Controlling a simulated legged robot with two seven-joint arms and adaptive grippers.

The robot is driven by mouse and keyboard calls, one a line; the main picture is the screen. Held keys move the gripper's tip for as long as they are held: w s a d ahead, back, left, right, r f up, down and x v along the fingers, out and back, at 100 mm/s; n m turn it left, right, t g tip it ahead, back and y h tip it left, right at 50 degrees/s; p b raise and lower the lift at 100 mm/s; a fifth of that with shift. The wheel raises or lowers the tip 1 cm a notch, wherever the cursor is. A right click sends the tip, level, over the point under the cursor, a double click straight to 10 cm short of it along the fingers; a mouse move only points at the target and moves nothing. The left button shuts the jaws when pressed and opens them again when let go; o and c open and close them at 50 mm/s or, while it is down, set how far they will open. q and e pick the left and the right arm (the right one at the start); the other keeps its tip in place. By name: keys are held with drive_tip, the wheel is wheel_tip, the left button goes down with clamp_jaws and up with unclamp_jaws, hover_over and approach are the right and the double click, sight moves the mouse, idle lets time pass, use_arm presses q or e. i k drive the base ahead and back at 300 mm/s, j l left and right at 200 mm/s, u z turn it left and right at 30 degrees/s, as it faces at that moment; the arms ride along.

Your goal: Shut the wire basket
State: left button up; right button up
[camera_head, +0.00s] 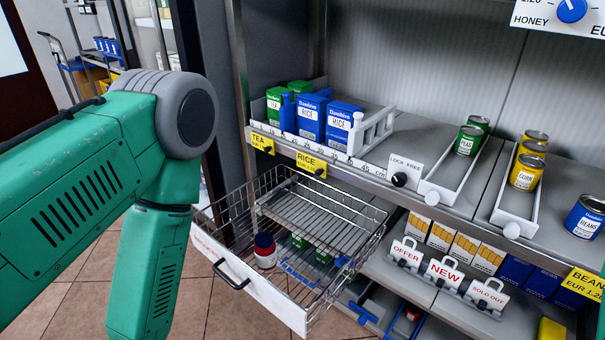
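The wire basket (345,262) stands pulled out from the shelf unit, low in the middle of the camera_head view. Its white front panel (262,293) faces the lower left and carries a black bow handle (231,274). A wire rack (320,215) spans the rear part of the basket. A small jar with a dark blue lid (265,250) shows at the basket's front part. My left arm comes in from the left and runs down past the bottom edge, left of the basket; its gripper is out of view. My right gripper is not in view.
Above the basket, a shelf holds blue and green boxes (312,116) behind a white divider (371,130). Cans (468,140) stand in white trays to the right. OFFER, NEW and SOLD OUT signs (444,272) sit on the shelf below. Tiled floor (240,315) is clear at lower left.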

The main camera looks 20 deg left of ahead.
sight(290, 312)
drive_tip(key=u, duration=1.1)
drive_tip(key=i+z, duration=0.65)
